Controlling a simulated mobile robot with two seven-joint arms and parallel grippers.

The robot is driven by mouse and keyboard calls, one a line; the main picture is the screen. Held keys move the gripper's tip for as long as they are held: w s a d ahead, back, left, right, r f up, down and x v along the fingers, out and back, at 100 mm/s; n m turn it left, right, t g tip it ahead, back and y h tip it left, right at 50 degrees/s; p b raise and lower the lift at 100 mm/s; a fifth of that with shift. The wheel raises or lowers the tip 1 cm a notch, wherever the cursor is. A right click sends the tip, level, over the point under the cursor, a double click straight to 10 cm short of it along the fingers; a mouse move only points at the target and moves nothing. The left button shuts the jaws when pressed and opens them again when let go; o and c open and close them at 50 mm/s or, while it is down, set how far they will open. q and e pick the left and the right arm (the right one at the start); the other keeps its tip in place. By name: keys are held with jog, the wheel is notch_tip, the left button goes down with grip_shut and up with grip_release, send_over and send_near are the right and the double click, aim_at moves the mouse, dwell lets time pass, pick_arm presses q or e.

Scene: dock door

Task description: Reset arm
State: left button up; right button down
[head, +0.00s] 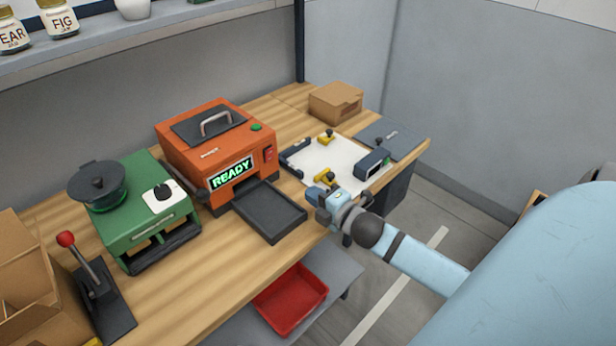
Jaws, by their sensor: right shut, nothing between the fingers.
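My right arm comes in from the right side of the head view. My right gripper (316,194) is shut and empty. It is at the front edge of the wooden bench, between the dark tray of the orange machine and the white board. My left gripper is out of view. The orange machine (181,158) has a metal handle on its lid, and its lit screen (232,172) reads READY. Its dark tray (272,222) sticks out in front and looks empty.
A green machine (130,240) and a black lever with a red knob (92,278) stand at the left. A white board (330,160) with yellow clamps, a cardboard box (336,102) and a grey plate (392,138) lie at the right. A red bin (290,298) sits below.

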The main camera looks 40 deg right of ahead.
dwell(0.5)
jog(key=shift+s+f, duration=0.1)
jog(key=shift+f, duration=0.05)
jog(key=s+a+f+m+g, duration=0.1)
jog(key=s+a+m+g, duration=0.4)
jog(key=s, duration=0.3)
jog(key=s+a+f+m+g+h, duration=0.1)
jog(key=s+a+m+g, duration=0.25)
jog(key=s+m, duration=0.35)
jog(key=s+a+f+m+g, duration=0.1)
jog(key=s+a+m+g, duration=0.35)
jog(key=s, duration=0.35)
jog(key=w+a+f+t+y+p, duration=0.2)
jog(key=w+a+f+t+p, duration=0.2)
jog(key=t+p, duration=0.3)
jog(key=shift+w+a+f+y+p, duration=0.4)
jog(key=shift+w+a+p, duration=0.45)
jog(key=shift+p, duration=0.2)
jog(key=shift+n, duration=0.25)
